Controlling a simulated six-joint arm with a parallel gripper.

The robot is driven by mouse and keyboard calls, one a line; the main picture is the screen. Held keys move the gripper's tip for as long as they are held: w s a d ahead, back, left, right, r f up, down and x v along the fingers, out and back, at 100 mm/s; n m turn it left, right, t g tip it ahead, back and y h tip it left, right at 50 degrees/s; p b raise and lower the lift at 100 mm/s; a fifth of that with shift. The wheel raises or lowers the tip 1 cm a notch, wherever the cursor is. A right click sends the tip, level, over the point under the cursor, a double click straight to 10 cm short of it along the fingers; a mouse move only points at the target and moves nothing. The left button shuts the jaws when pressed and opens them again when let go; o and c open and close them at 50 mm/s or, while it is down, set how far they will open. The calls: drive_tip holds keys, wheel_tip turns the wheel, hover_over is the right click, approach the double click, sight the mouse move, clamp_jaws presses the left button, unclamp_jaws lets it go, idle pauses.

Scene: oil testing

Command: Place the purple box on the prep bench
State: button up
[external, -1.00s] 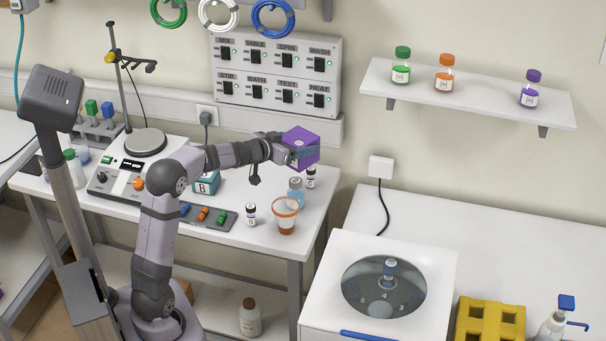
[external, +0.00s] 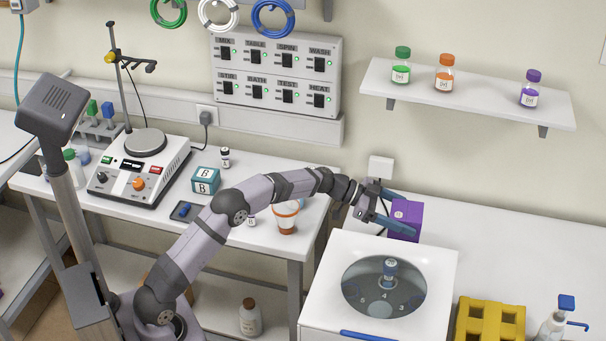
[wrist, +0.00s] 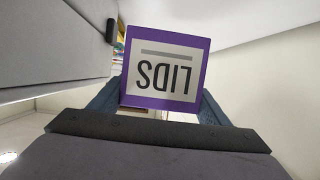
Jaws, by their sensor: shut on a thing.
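The purple box (external: 405,213) is between the two fingers of my gripper (external: 397,212), behind the white centrifuge, at the right bench (external: 480,240). I cannot tell whether it touches the bench top or hangs just above it. In the wrist view the purple box (wrist: 165,68) shows a white "LIDS" label, upside down, with the blue-grey fingers of my gripper (wrist: 158,105) on both sides of it. Two benches are in view, and no label tells which one is the prep bench.
The white centrifuge (external: 325,280) with its round window stands just in front of the box. A yellow rack (external: 490,320) and a pump bottle (external: 552,325) are at the right front. The left bench (external: 270,165) holds a hot plate, a teal box "B" and an orange-rimmed cup. The right bench's back is clear.

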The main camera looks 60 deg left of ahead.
drive_tip(key=shift+s+d+f+m+g+h, duration=0.1)
drive_tip(key=shift+d+f+m+g+h, duration=0.1)
drive_tip(key=shift+d+f, duration=0.35)
drive_tip(key=shift+d+f+m+g+h, duration=0.1)
drive_tip(key=shift+d+f+m+g, duration=0.15)
drive_tip(key=shift+d, duration=0.45)
wheel_tip(320, 180, down, 6)
drive_tip(key=shift+f, duration=0.15)
drive_tip(key=shift+f, duration=0.1)
drive_tip(key=shift+f, duration=1.75)
drive_tip(key=shift+f, duration=0.15)
drive_tip(key=o, duration=1.2)
drive_tip(key=shift+o, duration=0.2)
